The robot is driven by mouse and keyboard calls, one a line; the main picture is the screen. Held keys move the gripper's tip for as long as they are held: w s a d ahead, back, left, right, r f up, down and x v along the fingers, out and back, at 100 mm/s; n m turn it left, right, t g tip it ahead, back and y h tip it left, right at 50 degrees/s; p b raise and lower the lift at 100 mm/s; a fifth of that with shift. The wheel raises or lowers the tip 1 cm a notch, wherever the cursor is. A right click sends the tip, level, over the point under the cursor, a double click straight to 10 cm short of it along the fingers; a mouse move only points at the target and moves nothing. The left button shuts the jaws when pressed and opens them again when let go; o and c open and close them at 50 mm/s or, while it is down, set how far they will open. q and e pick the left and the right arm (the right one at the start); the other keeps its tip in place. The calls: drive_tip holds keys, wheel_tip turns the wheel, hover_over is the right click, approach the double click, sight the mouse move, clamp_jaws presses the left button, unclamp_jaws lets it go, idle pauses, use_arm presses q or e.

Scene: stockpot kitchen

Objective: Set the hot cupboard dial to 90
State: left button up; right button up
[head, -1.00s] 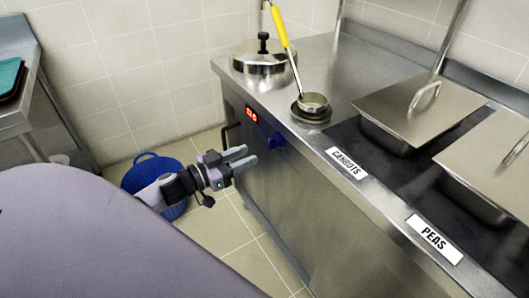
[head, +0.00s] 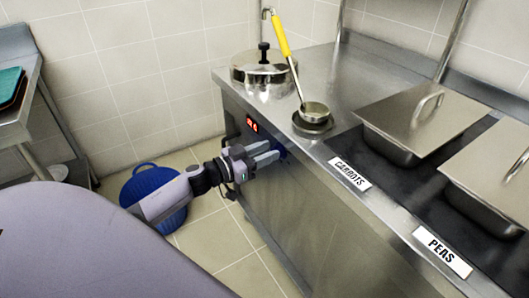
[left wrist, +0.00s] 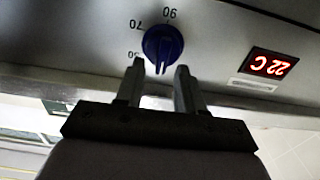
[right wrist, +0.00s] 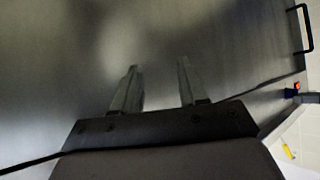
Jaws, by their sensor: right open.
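The blue dial (left wrist: 162,44) sits on the steel cupboard front, with the marks 50, 70 and 90 printed around it in the left wrist view. Its exact setting is hard to read. My left gripper (left wrist: 160,72) is open, its two fingers pointing at the dial with the tips near its lower left and lower right edges. I cannot tell whether they touch it. In the head view the left gripper (head: 272,151) mostly hides the dial (head: 281,149). My right gripper (right wrist: 158,68) is open and empty, facing a plain steel panel.
A red display (left wrist: 270,65) beside the dial reads 22 C. The hot cupboard (head: 330,225) has a ladle (head: 314,110), a round lidded pot (head: 263,66) and lidded pans on top. A blue tub (head: 160,185) stands on the floor behind the left arm.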

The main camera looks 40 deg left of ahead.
use_arm(q)
clamp_jaws()
